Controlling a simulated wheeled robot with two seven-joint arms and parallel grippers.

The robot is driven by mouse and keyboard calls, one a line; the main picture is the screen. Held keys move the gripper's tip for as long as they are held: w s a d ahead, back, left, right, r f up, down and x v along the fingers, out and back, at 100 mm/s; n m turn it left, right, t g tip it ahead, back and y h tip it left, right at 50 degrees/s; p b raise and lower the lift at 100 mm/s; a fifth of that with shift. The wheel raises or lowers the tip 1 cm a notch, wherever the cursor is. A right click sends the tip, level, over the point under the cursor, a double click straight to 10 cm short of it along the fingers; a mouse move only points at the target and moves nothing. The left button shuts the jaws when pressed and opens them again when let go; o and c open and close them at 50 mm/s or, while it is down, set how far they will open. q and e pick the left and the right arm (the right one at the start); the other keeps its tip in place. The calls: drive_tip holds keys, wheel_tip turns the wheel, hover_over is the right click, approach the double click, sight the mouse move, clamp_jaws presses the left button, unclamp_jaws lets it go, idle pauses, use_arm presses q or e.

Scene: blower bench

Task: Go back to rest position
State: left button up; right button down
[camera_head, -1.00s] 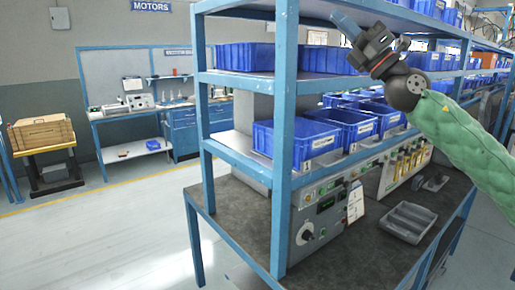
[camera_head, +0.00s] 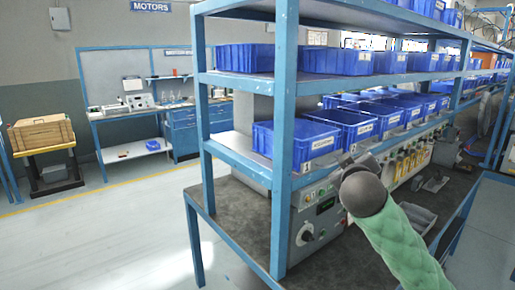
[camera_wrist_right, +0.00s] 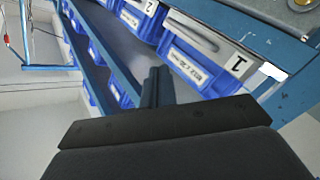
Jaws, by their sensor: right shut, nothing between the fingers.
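My right arm comes in from the lower right of the head view in a green sleeve. Its gripper (camera_head: 348,160) is mostly hidden behind the dark round wrist, in front of the bench shelf's lower row of bins. In the right wrist view the narrow dark fingers (camera_wrist_right: 157,82) are together with nothing between them. They point toward blue bins, and a labelled bin numbered 1 (camera_wrist_right: 190,68) is close to the right of the fingertips. I cannot tell whether they touch. My left gripper is not in view.
The blue shelf rack (camera_head: 285,130) holds rows of blue bins (camera_head: 300,145) close to my right arm. A control panel (camera_head: 316,215) and a grey tray (camera_head: 418,216) sit on the benchtop below. Open floor (camera_head: 95,235) lies to the left.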

drive_tip(key=s+a+f+g+y, duration=0.1)
drive_tip(key=s+a+f+g, duration=0.3)
drive_tip(key=f, duration=0.6)
drive_tip(key=s+a+f+m+g+y, duration=0.1)
drive_tip(key=s+f+y, duration=0.1)
drive_tip(key=s+f, duration=0.65)
drive_tip(key=s+a+f+g+y, duration=0.1)
drive_tip(key=s+a+f+g, duration=0.15)
drive_tip(key=f, duration=1.05)
drive_tip(key=s+a+f+m+g, duration=0.1)
drive_tip(key=s+f+g, duration=0.2)
drive_tip(key=s+f, duration=0.8)
drive_tip(key=s+a+f+m+g+y, duration=0.1)
drive_tip(key=s+f+g, duration=0.3)
drive_tip(key=s+f, duration=0.7)
drive_tip(key=s, duration=0.6)
drive_tip(key=shift+s+a+f+p, duration=0.2)
drive_tip(key=shift+s+a+p, duration=0.05)
drive_tip(key=shift+a+p, duration=0.15)
